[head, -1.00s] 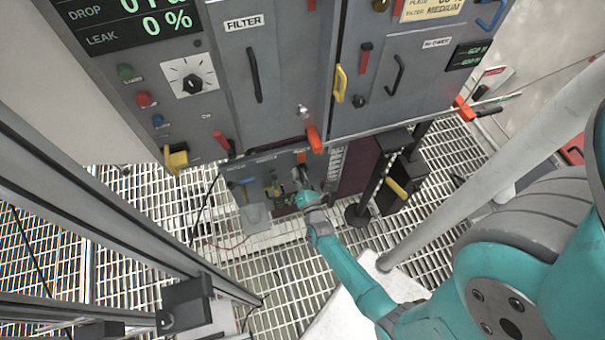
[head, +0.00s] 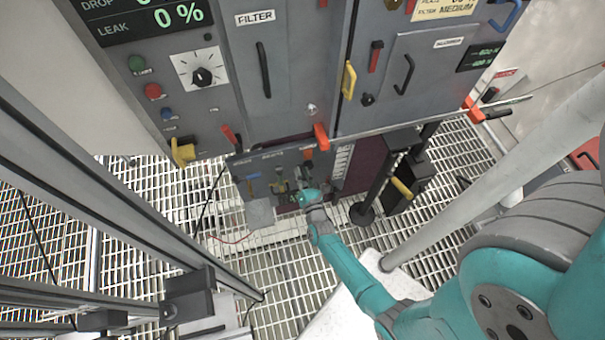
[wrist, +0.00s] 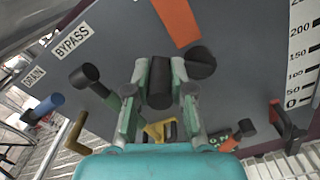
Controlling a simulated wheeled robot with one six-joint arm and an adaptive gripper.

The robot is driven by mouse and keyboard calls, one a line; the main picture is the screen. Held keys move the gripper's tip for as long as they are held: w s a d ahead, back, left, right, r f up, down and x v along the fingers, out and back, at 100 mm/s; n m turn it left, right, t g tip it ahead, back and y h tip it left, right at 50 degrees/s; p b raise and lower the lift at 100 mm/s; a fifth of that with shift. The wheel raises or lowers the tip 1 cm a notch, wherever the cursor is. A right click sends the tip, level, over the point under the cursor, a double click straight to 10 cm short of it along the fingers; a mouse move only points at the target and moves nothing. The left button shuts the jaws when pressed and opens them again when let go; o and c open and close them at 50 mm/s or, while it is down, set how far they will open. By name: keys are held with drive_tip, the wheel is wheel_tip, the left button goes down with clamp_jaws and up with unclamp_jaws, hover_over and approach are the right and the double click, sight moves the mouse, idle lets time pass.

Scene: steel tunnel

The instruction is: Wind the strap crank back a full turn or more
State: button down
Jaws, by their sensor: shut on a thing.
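My gripper (wrist: 160,78) is closed around a black cylindrical grip (wrist: 159,84), which I take as the strap crank's handle. One finger lies on each side of it. A dark round knob (wrist: 201,63) sits just right of the fingers; whether it belongs to the crank is unclear. The crank's arm and hub are mostly hidden. In the head view my gripper (head: 303,194) is at the low grey panel (head: 260,168), and the crank is too small to make out there.
Close left are a black-tipped lever (wrist: 86,74) below the BYPASS label (wrist: 73,38) and a blue handle (wrist: 42,108) near DRAIN. A yellow handle (wrist: 158,132) lies below the fingers. A red-black lever (wrist: 287,126) stands right, below the scale (wrist: 302,55). A black post stand (head: 385,180) is to the right.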

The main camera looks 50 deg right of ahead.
drive_tip(key=c, duration=1)
unclamp_jaws()
